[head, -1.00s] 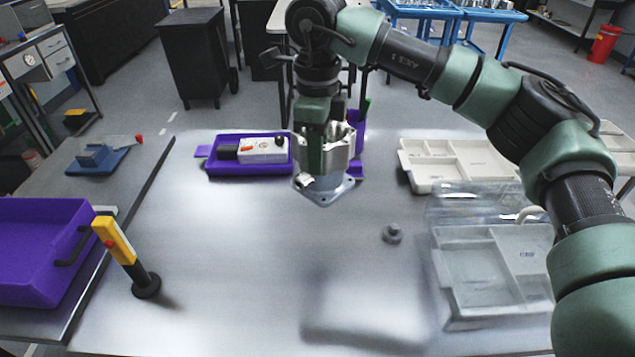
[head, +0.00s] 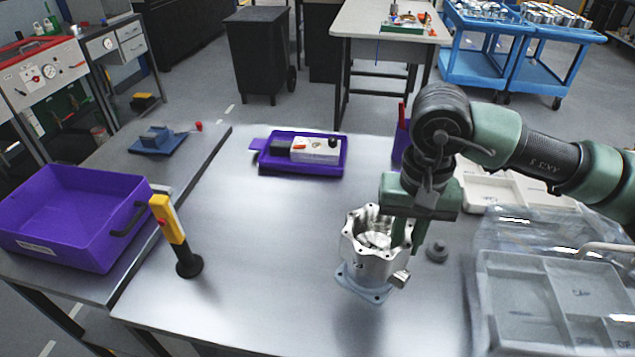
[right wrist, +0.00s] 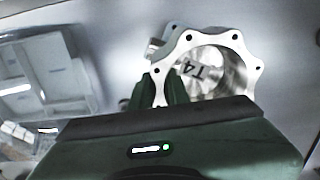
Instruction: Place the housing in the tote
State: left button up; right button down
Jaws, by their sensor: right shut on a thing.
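The silver machined housing (head: 366,262) is upright, with a scalloped flange at its open top and a flat base plate at its bottom. My right gripper (head: 402,232) is shut on its wall from the right in the head view. In the right wrist view the housing (right wrist: 247,70) shows its bolt-hole rim and a "T4" mark inside, with the fingers (right wrist: 165,88) at its rim. I cannot tell for sure whether its base is clear of the table. The purple tote (head: 75,222), with a dark handle, stands empty on the left bench. My left gripper is not in view.
A yellow-and-black post (head: 172,225) stands on the table between housing and tote. A purple tray (head: 340,163) holding a white device lies at the back. Grey compartment trays (head: 490,305) are at right. The table's middle is clear.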

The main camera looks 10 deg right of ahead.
aim_at(73, 233)
jog(key=u, duration=1)
